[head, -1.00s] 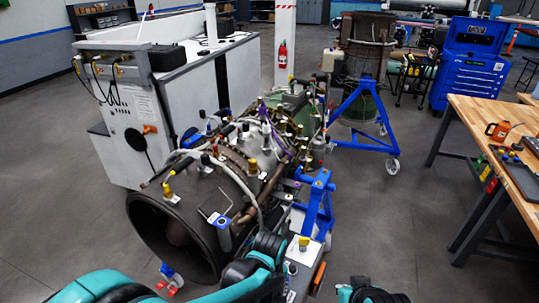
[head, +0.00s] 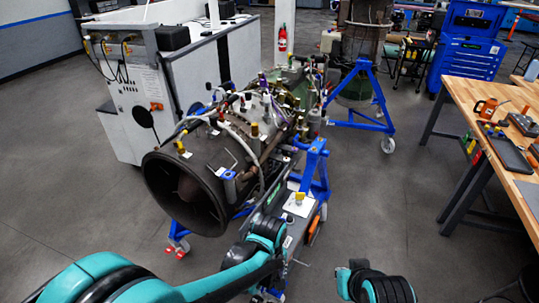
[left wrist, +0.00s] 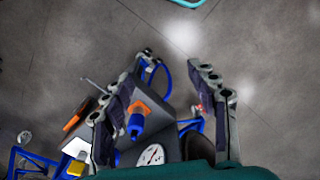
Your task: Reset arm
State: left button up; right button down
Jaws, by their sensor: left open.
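My left arm (head: 210,285), teal and black, reaches in from the lower left of the head view, its far end low in front of the engine stand. In the left wrist view my left gripper (left wrist: 178,72) is open, with nothing held between its fingers. Below the fingers are a grey box-like surface, a blue fitting (left wrist: 136,124) and a white round gauge (left wrist: 152,155). A teal and black part of my right arm (head: 380,288) shows at the bottom of the head view. My right gripper cannot be made out.
A turbine engine (head: 190,188) lies on a blue wheeled stand (head: 316,160) in front of my arms. A white console (head: 140,95) is behind it at left. A wooden workbench (head: 465,88) with tools is at right. Grey floor between stand and bench is clear.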

pick_arm(q)
jog(key=s+a+f+m+t+b, duration=0.2)
jog(key=a+m+t+b, duration=0.1)
jog(key=a+b, duration=0.6)
jog(key=s+a+f+m+t+b, duration=0.2)
jog(key=a+f+m+t+b, duration=0.1)
jog(key=a+b, duration=0.6)
jog(key=shift+s+t, duration=0.4)
jog(key=shift+t, duration=0.2)
pick_arm(e)
notch_tip(320, 180, down, 18)
jog(key=shift+w+f, duration=0.2)
